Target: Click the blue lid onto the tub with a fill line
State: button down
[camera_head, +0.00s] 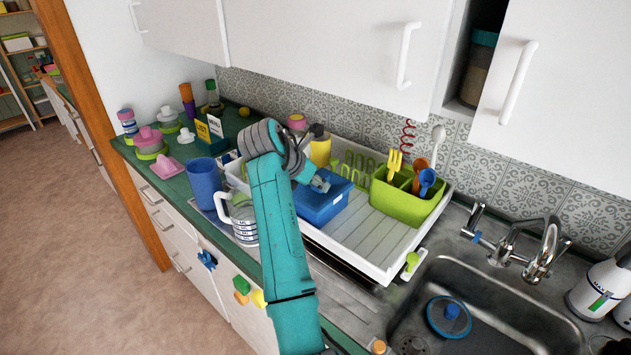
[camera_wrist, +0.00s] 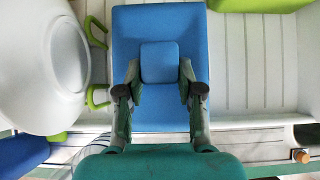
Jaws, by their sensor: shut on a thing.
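My gripper (camera_wrist: 160,90) has its two fingers on either side of the small square knob (camera_wrist: 159,62) on a blue rectangular lid (camera_wrist: 160,20), shut on it. In the head view the blue lid (camera_head: 322,203) sits at the left part of the white draining rack, with my gripper (camera_head: 318,183) at its top. Blue sides show below its top; I cannot tell whether a tub is under it. No fill line can be made out. A round blue lid (camera_head: 450,316) with a knob lies in the sink.
A green cutlery caddy (camera_head: 402,204) stands right of the lid on the rack (camera_head: 378,246). A blue cup (camera_head: 204,182) and striped white jug (camera_head: 243,228) stand left. In the wrist view a large white rounded thing (camera_wrist: 45,60) is close at left. The sink (camera_head: 500,325) is right.

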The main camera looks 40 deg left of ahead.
jog(key=shift+f, duration=0.25)
jog(key=c, duration=0.7)
grip_release()
jog(key=shift+o, duration=0.2)
jog(key=v, duration=1.2)
jog(key=shift+s, duration=0.1)
